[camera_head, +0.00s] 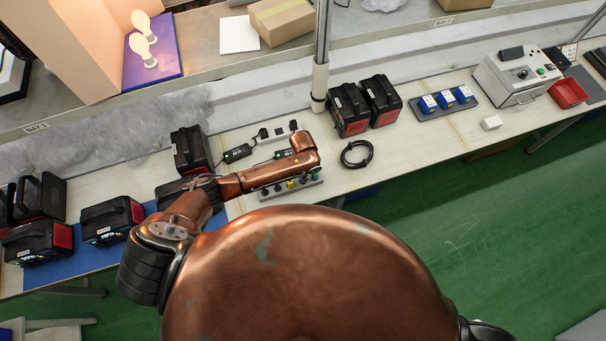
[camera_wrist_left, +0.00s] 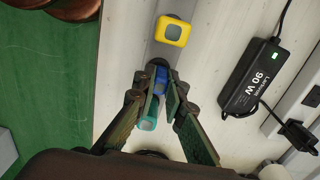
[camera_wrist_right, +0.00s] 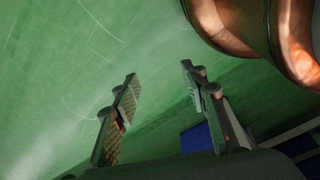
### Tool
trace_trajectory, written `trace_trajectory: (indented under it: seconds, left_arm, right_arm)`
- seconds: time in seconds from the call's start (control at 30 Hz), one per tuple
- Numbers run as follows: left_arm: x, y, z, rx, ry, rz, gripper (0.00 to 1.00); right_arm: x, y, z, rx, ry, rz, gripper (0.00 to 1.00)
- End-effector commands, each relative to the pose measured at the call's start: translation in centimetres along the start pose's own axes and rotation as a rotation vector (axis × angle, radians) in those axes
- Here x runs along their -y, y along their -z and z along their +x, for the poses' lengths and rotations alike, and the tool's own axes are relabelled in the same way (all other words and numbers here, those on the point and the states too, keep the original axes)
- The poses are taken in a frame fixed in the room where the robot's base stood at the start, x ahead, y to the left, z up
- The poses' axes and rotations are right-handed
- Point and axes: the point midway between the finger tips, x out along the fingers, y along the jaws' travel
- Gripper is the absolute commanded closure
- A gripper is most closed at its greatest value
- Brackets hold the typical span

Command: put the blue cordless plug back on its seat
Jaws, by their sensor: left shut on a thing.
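My left gripper (camera_wrist_left: 160,84) points down over a pale grey strip, with its fingers closed around the blue cordless plug (camera_wrist_left: 160,76). The fingers hide most of the plug, and I cannot tell whether its base touches the strip. A yellow plug (camera_wrist_left: 172,31) stands farther up the strip in the left wrist view, and a teal plug (camera_wrist_left: 146,123) shows between the fingers on the nearer side. In the head view the strip (camera_head: 268,197) lies on the bench beneath my left arm. My right gripper (camera_wrist_right: 158,80) is open and empty above the green floor.
A black 90 W adapter (camera_wrist_left: 249,76) lies beside the strip. A coiled black cable (camera_head: 357,154) lies to its right in the head view. Black-and-red battery packs (camera_head: 349,108) stand behind, and a metal post (camera_head: 320,80) rises nearby. The bench front right of the coil is clear.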

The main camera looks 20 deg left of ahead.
Motion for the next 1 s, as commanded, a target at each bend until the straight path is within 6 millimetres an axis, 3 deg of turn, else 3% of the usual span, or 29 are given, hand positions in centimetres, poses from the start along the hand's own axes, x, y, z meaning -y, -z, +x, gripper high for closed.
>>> trace_trajectory:
  seconds: [0.07, 0.3, 0.37, 0.73, 1.0]
  left_arm:
    - [0.1, 0.0, 0.2, 0.001, -0.001, 0.000, 1.00]
    - [0.2, 0.1, 0.2, 0.002, -0.003, -0.001, 1.00]
    - [0.2, 0.1, 0.2, 0.001, -0.003, -0.001, 1.00]
    - [0.1, 0.1, 0.2, 0.002, -0.003, -0.001, 1.00]
    - [0.0, -0.1, 0.1, 0.001, -0.003, 0.000, 1.00]
  right_arm:
    - [0.3, 0.1, 0.1, -0.001, 0.004, 0.002, 0.60]
    - [0.9, -6.0, -0.4, 0.076, 0.007, 0.016, 0.60]
    - [0.8, -6.4, -0.5, 0.082, 0.006, 0.016, 0.60]
    - [-0.2, -2.5, -0.5, 0.029, -0.002, 0.005, 0.60]
    - [-0.2, -2.6, -1.0, 0.033, -0.002, 0.005, 0.60]
